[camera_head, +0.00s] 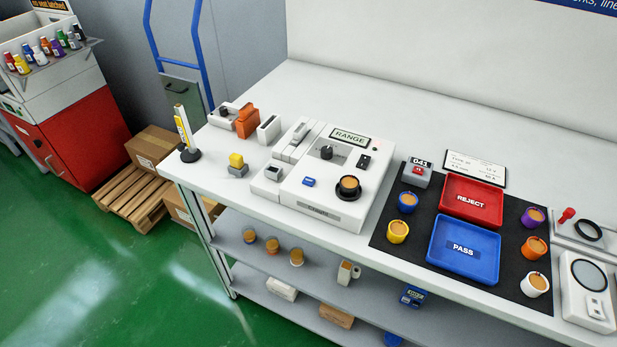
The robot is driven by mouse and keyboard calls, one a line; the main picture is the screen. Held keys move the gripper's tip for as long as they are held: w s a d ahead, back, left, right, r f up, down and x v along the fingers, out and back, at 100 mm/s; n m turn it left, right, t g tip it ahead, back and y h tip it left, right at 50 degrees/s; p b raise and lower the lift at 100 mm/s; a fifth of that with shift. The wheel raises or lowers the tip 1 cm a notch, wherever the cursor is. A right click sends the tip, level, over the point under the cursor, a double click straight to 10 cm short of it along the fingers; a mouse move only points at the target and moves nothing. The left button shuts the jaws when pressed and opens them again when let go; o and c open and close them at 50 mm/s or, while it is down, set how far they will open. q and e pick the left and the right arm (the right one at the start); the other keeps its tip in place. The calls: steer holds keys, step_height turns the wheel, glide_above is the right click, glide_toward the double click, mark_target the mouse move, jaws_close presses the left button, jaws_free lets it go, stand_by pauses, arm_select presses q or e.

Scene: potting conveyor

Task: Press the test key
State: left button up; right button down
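A white tester box (295,197) stands on the white bench, with a RANGE label (350,137) at its back. It carries a black knob (326,153), a black switch (364,161) and a small blue key (309,182) on its top near the front left. The blue key has small light lettering that I cannot read for certain; it looks like the test key. A black-rimmed cup with orange-brown contents (348,185) sits at the tester's front right. Nothing touches the key. Neither of my grippers is in view.
Right of the tester, a black mat (408,249) holds a red REJECT tray (472,214), a blue PASS tray (464,265) and several coloured cups. A yellow-topped block (237,164) and an orange part (246,121) stand left. Bench space in front of the tester is narrow.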

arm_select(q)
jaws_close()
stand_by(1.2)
